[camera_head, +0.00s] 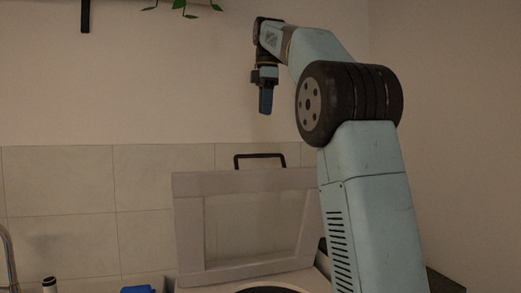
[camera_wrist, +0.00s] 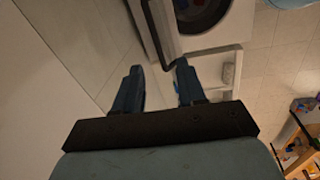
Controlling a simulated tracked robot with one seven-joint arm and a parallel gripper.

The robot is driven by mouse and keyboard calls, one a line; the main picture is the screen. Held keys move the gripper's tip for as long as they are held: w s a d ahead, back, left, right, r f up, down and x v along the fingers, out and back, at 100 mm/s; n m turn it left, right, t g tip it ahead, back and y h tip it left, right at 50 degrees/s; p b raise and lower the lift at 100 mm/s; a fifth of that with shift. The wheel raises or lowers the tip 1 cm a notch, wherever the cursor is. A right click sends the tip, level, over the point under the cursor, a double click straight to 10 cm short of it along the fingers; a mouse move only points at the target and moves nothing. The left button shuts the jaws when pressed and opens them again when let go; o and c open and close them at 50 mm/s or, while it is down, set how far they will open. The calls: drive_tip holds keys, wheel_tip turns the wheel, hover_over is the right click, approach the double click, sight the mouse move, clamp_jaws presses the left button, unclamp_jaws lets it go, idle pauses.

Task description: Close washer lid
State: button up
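The washer lid (camera_head: 190,235) stands raised, nearly upright, against the tiled wall in the head view. It is a pale frame with a clear middle and a black handle (camera_head: 260,156) on its top edge. The washer (camera_wrist: 233,28) shows in the wrist view with its round dark opening uncovered. There the lid (camera_wrist: 167,30) is seen nearly edge-on, with the handle (camera_wrist: 152,32) along its left side. My gripper (camera_head: 265,108) points down above the handle, apart from it. In the wrist view my gripper (camera_wrist: 158,72) has its two fingers spread, with nothing held between them.
A tiled wall (camera_head: 60,180) is close behind the lid. A faucet (camera_head: 8,255) and a blue item (camera_head: 138,289) are at the lower left. A green plant (camera_head: 180,5) hangs above. In the wrist view, a wooden piece with small items (camera_wrist: 300,140) is at the lower right.

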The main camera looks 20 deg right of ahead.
drive_tip(key=shift+n, duration=0.6)
drive_tip(key=w+f, duration=0.1)
drive_tip(key=f, duration=0.3)
drive_tip(key=w+f, duration=0.1)
drive_tip(key=f, duration=0.3)
drive_tip(key=w+f, duration=0.1)
drive_tip(key=f, duration=0.4)
drive_tip(key=shift+a, duration=0.2)
clamp_jaws()
